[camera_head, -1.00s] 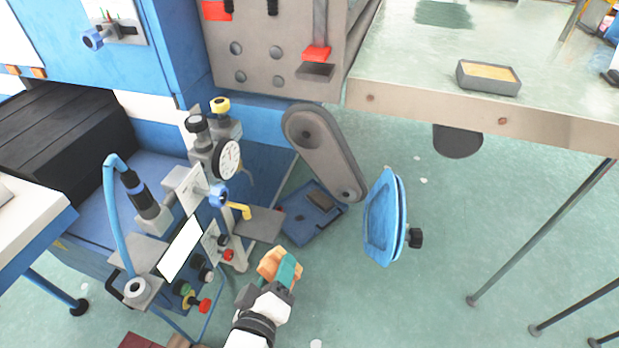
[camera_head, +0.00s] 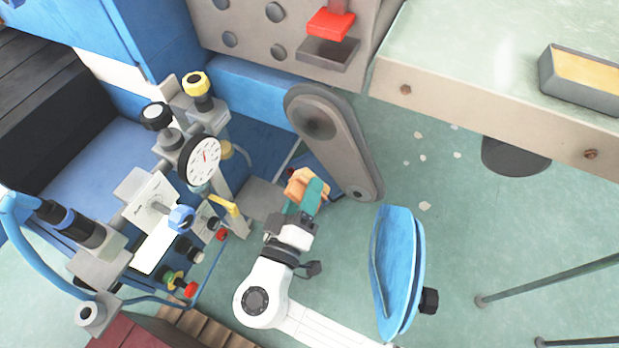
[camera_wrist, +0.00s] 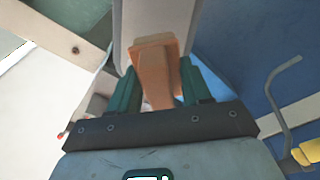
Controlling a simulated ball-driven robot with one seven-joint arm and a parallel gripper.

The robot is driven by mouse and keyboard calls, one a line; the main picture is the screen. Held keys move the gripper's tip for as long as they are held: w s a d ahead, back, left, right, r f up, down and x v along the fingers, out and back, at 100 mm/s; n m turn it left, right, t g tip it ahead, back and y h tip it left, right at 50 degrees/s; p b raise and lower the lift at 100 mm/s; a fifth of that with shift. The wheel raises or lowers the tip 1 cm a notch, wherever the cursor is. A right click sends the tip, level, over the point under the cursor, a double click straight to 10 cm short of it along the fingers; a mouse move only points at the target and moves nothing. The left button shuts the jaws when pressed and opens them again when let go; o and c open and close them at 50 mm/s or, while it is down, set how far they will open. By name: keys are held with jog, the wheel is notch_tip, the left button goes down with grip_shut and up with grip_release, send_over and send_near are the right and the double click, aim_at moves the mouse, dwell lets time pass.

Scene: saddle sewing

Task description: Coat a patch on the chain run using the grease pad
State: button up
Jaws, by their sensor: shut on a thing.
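The grease pad (camera_head: 303,184) is an orange-tan block held in my gripper (camera_head: 308,194), whose green fingers are shut on it. In the wrist view the pad (camera_wrist: 156,65) sits between the two green fingers of my gripper (camera_wrist: 158,92). A grey elongated chain cover or arm (camera_head: 335,140) with rounded ends stands just behind and above the pad. In the wrist view this grey part fills the space beyond the pad, and I cannot tell whether they touch. The chain run itself is not clearly seen.
An open blue cover (camera_head: 398,270) with a black knob is to the right of my arm. A dial gauge (camera_head: 200,160) and several valves stand close on the left. A tray with yellow contents (camera_head: 585,75) rests on the table (camera_head: 470,90).

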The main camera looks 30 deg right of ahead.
aim_at(342, 172)
jog(key=shift+f+p+x, duration=0.2)
jog(key=shift+p+x, duration=0.15)
jog(key=shift+x, duration=2.55)
jog(key=shift+w+d+b, duration=0.2)
jog(key=shift+d, duration=0.3)
jog(key=shift+w+d+b, duration=0.2)
jog(key=shift+d, duration=0.25)
jog(key=shift+s+d+f+b, duration=0.3)
jog(key=shift+s+f+b, duration=0.15)
jog(key=shift+f+b, duration=0.4)
jog(key=shift+s+d+f+b, duration=0.25)
jog(key=shift+s+f+b, duration=0.2)
jog(key=shift+f+b, duration=0.35)
jog(key=shift+s+d+f+b, duration=0.25)
jog(key=shift+f+b, duration=0.25)
jog(key=shift+b, duration=0.15)
jog(key=shift+s+d+f+b, duration=0.2)
jog(key=shift+d+f+b, duration=0.05)
jog(key=shift+f+b, duration=0.35)
jog(key=shift+s+d+f+b, duration=0.25)
jog(key=shift+f+b, duration=0.2)
jog(key=shift+b, duration=0.2)
